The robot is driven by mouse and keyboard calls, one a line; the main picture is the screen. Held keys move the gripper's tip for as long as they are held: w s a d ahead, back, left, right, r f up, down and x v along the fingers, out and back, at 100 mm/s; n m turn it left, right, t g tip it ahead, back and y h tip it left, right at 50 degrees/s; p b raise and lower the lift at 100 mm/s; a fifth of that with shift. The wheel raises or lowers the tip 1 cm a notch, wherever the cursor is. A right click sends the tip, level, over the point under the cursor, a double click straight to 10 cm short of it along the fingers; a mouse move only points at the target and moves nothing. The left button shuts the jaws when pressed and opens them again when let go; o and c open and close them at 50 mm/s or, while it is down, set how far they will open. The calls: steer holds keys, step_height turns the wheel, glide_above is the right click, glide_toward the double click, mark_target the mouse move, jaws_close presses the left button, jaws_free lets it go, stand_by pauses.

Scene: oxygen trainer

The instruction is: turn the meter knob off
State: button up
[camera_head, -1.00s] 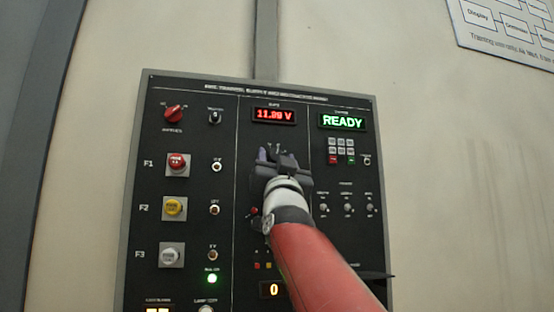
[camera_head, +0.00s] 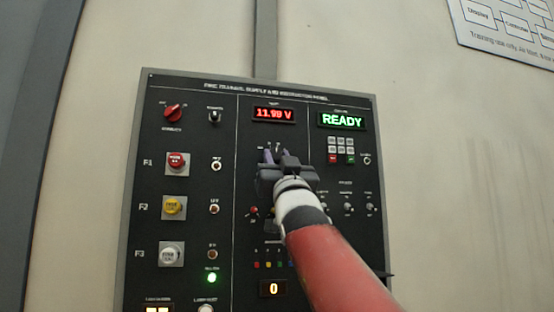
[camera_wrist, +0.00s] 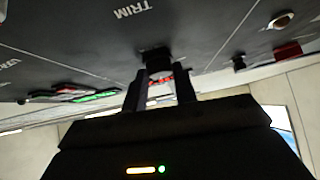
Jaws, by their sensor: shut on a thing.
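A dark knob (camera_wrist: 155,57) sits on the black panel face between my fingers in the wrist view, near the "TRIM" label. My gripper (camera_head: 272,157) is at the middle column of the panel, below the red "11.99 V" display (camera_head: 274,114). In the wrist view my gripper (camera_wrist: 160,74) has both fingers closed around the dark knob.
The control panel (camera_head: 228,245) has a red knob (camera_head: 173,112) at upper left, red, yellow and white buttons down the left, and toggles beside them. A green "READY" display (camera_head: 342,120), keypad (camera_head: 341,147) and small knobs are at right. My arm covers the lower right.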

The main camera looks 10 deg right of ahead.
steer(key=n+g+y+p, duration=0.1)
steer(key=n+y+p, duration=0.1)
steer(key=n, duration=0.1)
steer(key=n+g+y+p, duration=0.1)
steer(key=n+y, duration=0.2)
steer(key=r+n+y+p, duration=0.1)
steer(key=n+y+p, duration=0.1)
steer(key=y, duration=0.1)
steer(key=shift+d+n+g+p, duration=0.35)
steer(key=shift+n+g, duration=0.05)
steer(key=n+g+y+p, duration=0.1)
steer(key=n+y+p, duration=0.1)
steer(key=n, duration=0.1)
steer(key=shift+d+g, duration=0.1)
steer(key=shift+g, duration=0.2)
steer(key=n+g+y, duration=0.1)
steer(key=n+g, duration=0.1)
steer(key=n, duration=0.1)
steer(key=n+g+y+p, duration=0.1)
steer(key=n+g, duration=0.1)
steer(key=n, duration=0.1)
steer(key=shift+d+f+y, duration=0.1)
steer(key=shift+d+y, duration=0.05)
steer(key=shift+y, duration=0.15)
steer(key=shift+d+n+g, duration=0.1)
steer(key=shift+n+g, duration=1.7)
steer(key=shift+n, duration=0.6)
steer(key=shift+r, duration=0.2)
steer(key=o, duration=1)
